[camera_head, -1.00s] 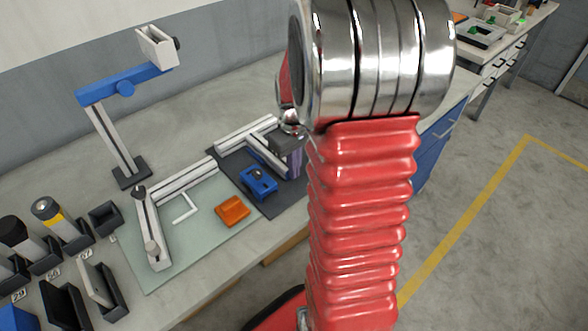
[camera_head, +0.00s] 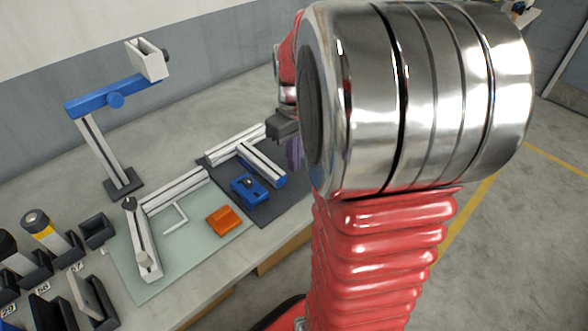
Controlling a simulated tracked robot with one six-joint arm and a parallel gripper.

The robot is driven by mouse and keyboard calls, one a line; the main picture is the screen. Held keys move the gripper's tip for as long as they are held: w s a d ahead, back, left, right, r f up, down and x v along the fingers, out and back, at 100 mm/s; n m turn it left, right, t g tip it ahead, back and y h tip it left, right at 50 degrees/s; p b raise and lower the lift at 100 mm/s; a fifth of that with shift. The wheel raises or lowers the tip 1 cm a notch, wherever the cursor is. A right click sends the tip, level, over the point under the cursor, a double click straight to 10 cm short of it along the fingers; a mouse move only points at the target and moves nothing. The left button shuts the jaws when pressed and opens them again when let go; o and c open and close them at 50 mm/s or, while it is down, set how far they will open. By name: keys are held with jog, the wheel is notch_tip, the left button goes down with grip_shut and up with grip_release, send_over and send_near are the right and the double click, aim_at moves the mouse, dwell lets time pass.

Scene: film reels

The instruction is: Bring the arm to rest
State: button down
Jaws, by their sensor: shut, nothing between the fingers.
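My arm, with red ribbed sleeves and a large shiny metal joint, fills the right-centre of the head view. My gripper (camera_head: 295,155) shows only in part at the left edge of the metal joint, as a dark grey block with purplish fingers below it. It is shut and empty, above the back right part of the dark mat (camera_head: 268,208). The joint and sleeve hide the rest of it.
An orange block (camera_head: 223,220) lies on the pale glass sheet (camera_head: 190,250). A blue-armed stand (camera_head: 110,98) rises at left. Holders with canisters (camera_head: 45,232) line the front left. Open floor lies right.

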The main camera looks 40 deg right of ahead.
jog(key=shift+r, duration=0.25)
dwell(0.5)
jog(key=s+a+r+t, duration=0.2)
jog(key=s+a, duration=0.1)
jog(key=a, duration=0.4)
jog(key=s+a+r+t, duration=0.1)
jog(key=s+a+r, duration=0.1)
jog(key=a, duration=0.6)
jog(key=s+a+r+t, duration=0.2)
jog(key=s+a+r, duration=0.1)
jog(key=a, duration=0.5)
jog(key=shift+s+r+t, duration=0.25)
jog(key=shift+s+t, duration=0.05)
jog(key=shift+s, duration=0.1)
